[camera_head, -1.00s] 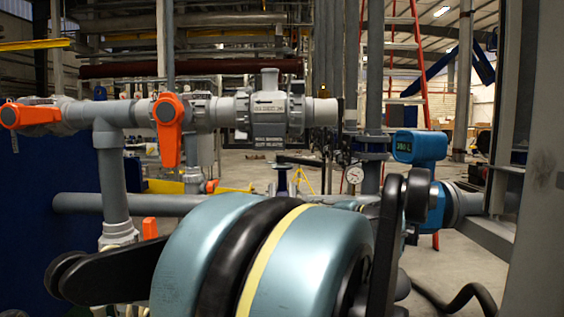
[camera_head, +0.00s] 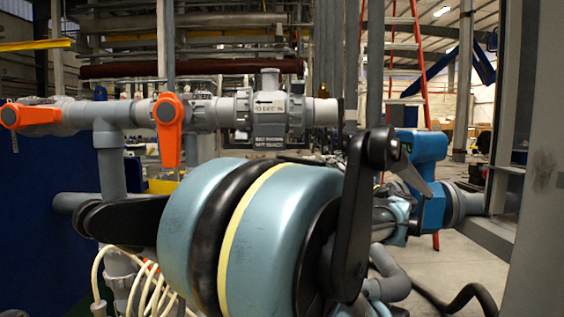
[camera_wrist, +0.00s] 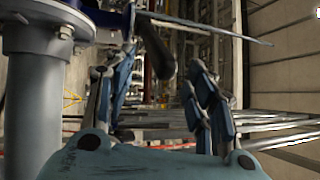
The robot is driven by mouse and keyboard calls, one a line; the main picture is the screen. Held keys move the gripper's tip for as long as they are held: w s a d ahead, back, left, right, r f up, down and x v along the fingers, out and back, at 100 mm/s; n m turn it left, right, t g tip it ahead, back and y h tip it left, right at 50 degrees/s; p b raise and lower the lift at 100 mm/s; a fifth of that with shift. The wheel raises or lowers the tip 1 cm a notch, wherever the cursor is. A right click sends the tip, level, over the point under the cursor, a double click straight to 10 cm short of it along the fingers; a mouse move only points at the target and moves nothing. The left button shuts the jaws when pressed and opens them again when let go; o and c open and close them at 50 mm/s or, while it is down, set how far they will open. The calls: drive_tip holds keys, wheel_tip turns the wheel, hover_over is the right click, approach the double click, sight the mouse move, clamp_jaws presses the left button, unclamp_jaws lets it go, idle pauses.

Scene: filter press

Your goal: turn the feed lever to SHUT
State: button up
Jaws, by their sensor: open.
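In the wrist view, a grey flanged pipe (camera_wrist: 35,90) stands at the left with a blue valve body (camera_wrist: 108,16) beyond its flange. A dark rounded handle (camera_wrist: 155,50) reaches out near the valve, probably the feed lever. A thin pale plate (camera_wrist: 215,29) extends to the right beside it. My gripper (camera_wrist: 163,72) is open, with one blue-black finger on each side of the picture. The handle's end shows between the fingertips, and I cannot tell its distance from them. No SHUT marking is readable.
In the head view, grey pipework carries an orange lever lying sideways (camera_head: 30,115) and another hanging down (camera_head: 169,128). A blue instrument (camera_head: 430,165) stands close to my arm. A grey post (camera_head: 540,160) bounds the right side. A red ladder (camera_head: 420,60) stands behind.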

drive_tip(key=shift+x, duration=3.2)
drive_tip(key=c, duration=0.8)
